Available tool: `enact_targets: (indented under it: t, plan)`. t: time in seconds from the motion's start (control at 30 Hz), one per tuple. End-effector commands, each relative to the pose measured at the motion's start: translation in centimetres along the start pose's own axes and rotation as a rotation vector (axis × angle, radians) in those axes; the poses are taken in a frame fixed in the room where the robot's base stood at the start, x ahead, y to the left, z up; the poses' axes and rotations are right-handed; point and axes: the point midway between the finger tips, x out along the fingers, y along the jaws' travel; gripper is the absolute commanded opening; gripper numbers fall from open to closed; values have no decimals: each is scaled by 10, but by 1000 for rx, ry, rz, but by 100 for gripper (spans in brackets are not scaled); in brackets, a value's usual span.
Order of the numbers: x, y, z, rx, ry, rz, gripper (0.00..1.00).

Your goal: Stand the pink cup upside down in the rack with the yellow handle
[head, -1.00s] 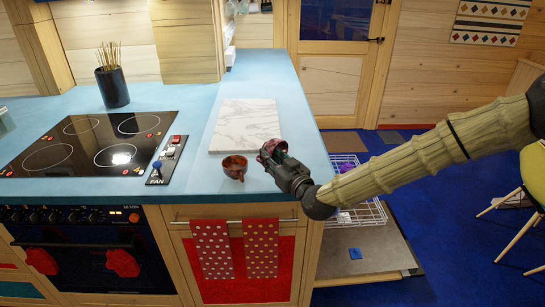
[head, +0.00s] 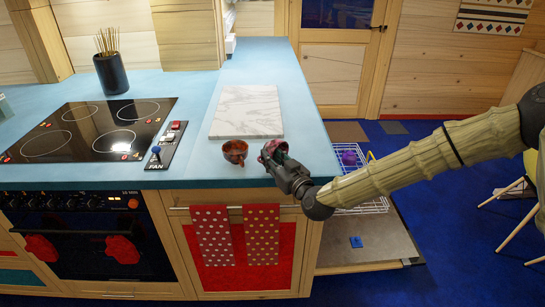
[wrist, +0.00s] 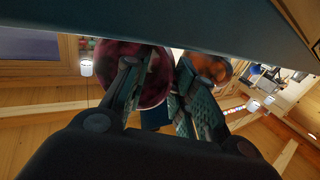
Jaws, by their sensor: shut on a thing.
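My gripper (head: 283,168) is shut on the pink cup (head: 271,151), a dark pink, mottled cup held near the front right corner of the blue worktop. In the wrist view the pink cup (wrist: 156,78) shows between and behind the fingers (wrist: 150,95). Part of it is hidden by my gripper, and I cannot tell its exact tilt. A white wire rack (head: 377,206) stands low to the right of the worktop, partly hidden by my arm. A yellow handle (head: 370,157) shows at its far right side, and a purple thing (head: 348,158) is in it.
A brown-orange cup (head: 235,152) stands on the worktop (head: 200,172) just left of the pink cup. A marble board (head: 247,112) lies behind them. The black hob (head: 90,130) is further left. The rack is over a low grey-brown panel (head: 375,240).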

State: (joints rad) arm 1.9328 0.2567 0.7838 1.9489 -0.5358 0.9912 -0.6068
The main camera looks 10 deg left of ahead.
Motion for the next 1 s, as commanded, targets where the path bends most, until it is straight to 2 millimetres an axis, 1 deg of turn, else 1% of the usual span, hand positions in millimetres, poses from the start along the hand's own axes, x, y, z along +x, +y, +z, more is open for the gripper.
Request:
enact_targets:
  t: [0.13, 0.17, 0.2, 0.27, 0.3, 0.6, 0.73, 0.87, 1.0]
  plan:
    - [0, 0, -1, 0, 1, 0, 0]
    - [0, 0, -1, 0, 1, 0, 30]
    - [0, 0, -1, 0, 1, 0, 37]
    - [0, 0, -1, 0, 1, 0, 48]
    - [0, 0, -1, 0, 1, 0, 52]
    - [0, 0, 0, 0, 0, 0, 52]
    - [-6, 0, 0, 0, 0, 0, 52]
    - [-21, 1, -1, 0, 0, 1, 52]
    - [-46, 1, 0, 1, -1, 0, 52]
